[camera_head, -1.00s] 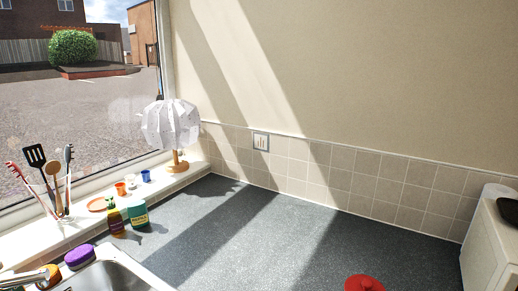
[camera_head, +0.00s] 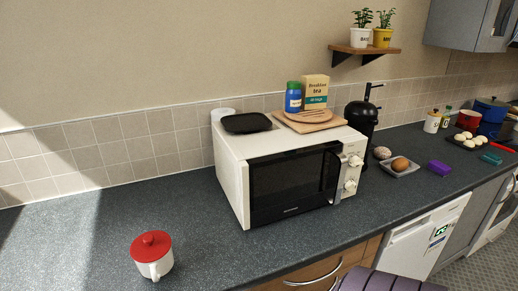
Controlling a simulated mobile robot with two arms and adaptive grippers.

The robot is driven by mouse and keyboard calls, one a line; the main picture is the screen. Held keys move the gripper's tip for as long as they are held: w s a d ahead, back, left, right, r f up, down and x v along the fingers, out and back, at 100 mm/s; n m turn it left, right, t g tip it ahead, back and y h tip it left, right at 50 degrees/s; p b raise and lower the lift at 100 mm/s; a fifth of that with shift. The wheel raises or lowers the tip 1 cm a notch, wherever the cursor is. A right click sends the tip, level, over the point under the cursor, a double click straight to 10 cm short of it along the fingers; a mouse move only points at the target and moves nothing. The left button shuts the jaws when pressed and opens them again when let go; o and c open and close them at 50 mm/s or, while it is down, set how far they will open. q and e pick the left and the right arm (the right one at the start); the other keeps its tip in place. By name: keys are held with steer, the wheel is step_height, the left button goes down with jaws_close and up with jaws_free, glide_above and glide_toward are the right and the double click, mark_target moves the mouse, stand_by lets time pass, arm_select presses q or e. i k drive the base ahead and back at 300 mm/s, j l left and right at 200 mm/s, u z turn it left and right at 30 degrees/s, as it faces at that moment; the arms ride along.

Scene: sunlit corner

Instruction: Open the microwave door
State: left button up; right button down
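The microwave (camera_head: 232,187) is white with a black glass door (camera_head: 290,183) and stands on the dark countertop against the tiled wall. The door is closed. A dark curved handle (camera_head: 333,172) runs down the door's right side, next to a white panel with round knobs (camera_head: 351,174). Neither of my grippers shows in the head view.
A white pot with a red lid (camera_head: 152,254) stands on the counter (camera_head: 90,225) front left. A black tray (camera_head: 246,123), a round board, a blue jar and a tea box (camera_head: 315,91) sit on top of the microwave. A black kettle-like vessel (camera_head: 361,115) stands to its right. A purple seat (camera_head: 385,282) is below.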

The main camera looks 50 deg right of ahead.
mark_target(273, 188)
steer(key=z, duration=2)
